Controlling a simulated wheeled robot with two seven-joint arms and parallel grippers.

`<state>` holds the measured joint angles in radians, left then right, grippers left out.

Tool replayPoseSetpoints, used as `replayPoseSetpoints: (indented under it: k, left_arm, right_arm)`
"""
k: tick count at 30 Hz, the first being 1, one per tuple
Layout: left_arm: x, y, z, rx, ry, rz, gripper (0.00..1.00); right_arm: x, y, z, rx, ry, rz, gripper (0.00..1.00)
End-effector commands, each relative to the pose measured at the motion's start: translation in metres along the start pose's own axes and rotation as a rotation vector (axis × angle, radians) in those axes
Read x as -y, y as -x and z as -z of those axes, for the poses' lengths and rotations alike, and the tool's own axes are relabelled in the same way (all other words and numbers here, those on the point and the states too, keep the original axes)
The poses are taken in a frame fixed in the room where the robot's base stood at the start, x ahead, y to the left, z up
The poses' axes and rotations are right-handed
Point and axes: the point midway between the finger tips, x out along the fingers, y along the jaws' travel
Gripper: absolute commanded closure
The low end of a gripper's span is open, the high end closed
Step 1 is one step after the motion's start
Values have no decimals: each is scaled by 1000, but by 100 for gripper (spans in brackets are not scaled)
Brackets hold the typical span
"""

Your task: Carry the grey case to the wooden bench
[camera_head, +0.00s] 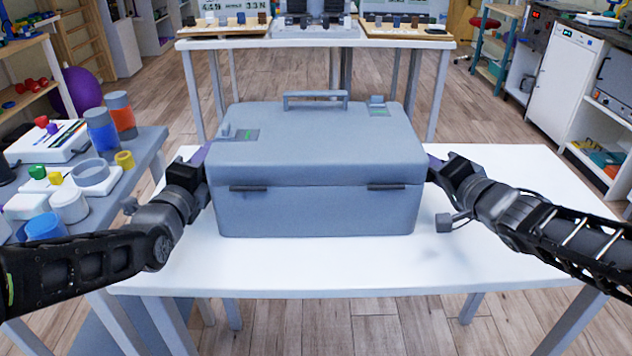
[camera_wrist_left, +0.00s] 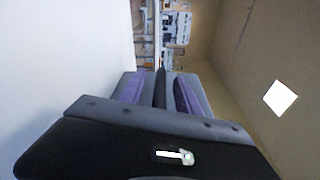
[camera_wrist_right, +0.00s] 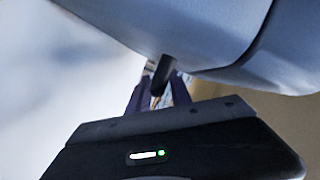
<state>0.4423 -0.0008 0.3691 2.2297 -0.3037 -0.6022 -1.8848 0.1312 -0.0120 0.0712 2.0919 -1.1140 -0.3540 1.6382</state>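The grey case (camera_head: 315,205) stands closed on a white table (camera_head: 500,240), with a folded-up top handle and two dark clasps in front. My left gripper (camera_head: 200,156) is at the case's left side; in the left wrist view its purple-padded fingers (camera_wrist_left: 160,92) have something dark between them, which I cannot identify. My right gripper (camera_head: 436,163) is at the case's right side. In the right wrist view its fingers (camera_wrist_right: 158,95) stand apart around the end of a dark side handle (camera_wrist_right: 163,73) below the case (camera_wrist_right: 190,30). I make out no wooden bench.
A side table (camera_head: 150,140) with jars and a white device stands close on the left. Another white table (camera_head: 330,42) with wooden trays stands behind. Cabinets (camera_head: 560,70) line the right. Wooden floor (camera_head: 270,75) is clear between the tables.

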Motion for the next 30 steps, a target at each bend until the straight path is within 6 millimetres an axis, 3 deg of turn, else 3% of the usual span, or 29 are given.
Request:
replayPoseSetpoints:
  k: [3,12,17,30]
  left_arm:
    - [0,0,0,0,0,0,62]
    - [0,0,0,0,0,0,86]
    - [0,0,0,0,0,0,100]
    - [-1,0,0,0,0,-1,100]
  right_arm:
    - [0,0,0,0,0,0,76]
    - [0,0,0,0,0,0,100]
    - [0,0,0,0,1,0,100]
    - [0,0,0,0,1,-1,100]
